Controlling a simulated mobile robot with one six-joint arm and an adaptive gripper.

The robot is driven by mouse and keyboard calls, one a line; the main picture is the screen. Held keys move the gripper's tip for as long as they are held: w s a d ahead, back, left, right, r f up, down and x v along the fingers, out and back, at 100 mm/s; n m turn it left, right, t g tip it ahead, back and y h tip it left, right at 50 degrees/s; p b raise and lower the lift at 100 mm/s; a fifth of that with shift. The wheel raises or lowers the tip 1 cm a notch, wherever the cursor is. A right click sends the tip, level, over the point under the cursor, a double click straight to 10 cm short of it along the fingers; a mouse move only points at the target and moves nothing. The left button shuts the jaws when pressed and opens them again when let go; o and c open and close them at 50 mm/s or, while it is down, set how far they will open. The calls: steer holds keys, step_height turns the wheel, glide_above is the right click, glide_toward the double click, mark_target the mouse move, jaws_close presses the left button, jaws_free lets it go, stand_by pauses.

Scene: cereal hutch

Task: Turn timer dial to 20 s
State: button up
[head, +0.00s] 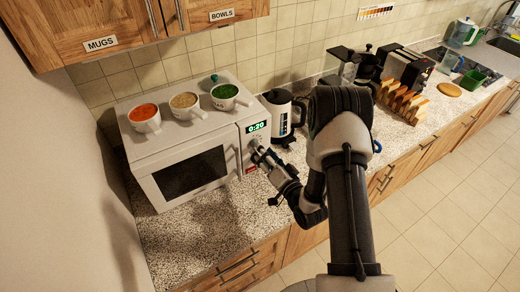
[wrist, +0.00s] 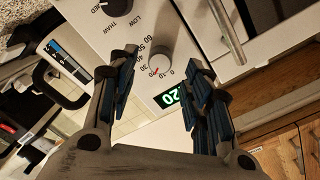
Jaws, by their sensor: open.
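The timer dial (wrist: 160,63) is a round grey knob with a red mark, on the microwave's white control panel, ringed by printed numbers. In the wrist view it lies between the two fingertips of my gripper (wrist: 161,68). The fingers are open, one on each side of the dial; I cannot tell whether they touch it. The red mark points toward the low numbers, near 20. The green display (wrist: 170,97) ends in 20, and in the head view it reads 0:20 (head: 257,126). In the head view my gripper (head: 261,156) is at the panel and partly hides it.
The microwave (head: 165,160) stands on a speckled counter, its door shut. Cups of red (head: 144,117), tan (head: 186,105) and green (head: 230,98) contents stand on top. A black-and-white kettle (head: 281,112) stands close to its right. A second knob (wrist: 118,6) marked THAW and LOW is near the dial.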

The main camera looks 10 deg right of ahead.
steer(key=v, duration=0.9)
steer(key=shift+w+a, duration=0.1)
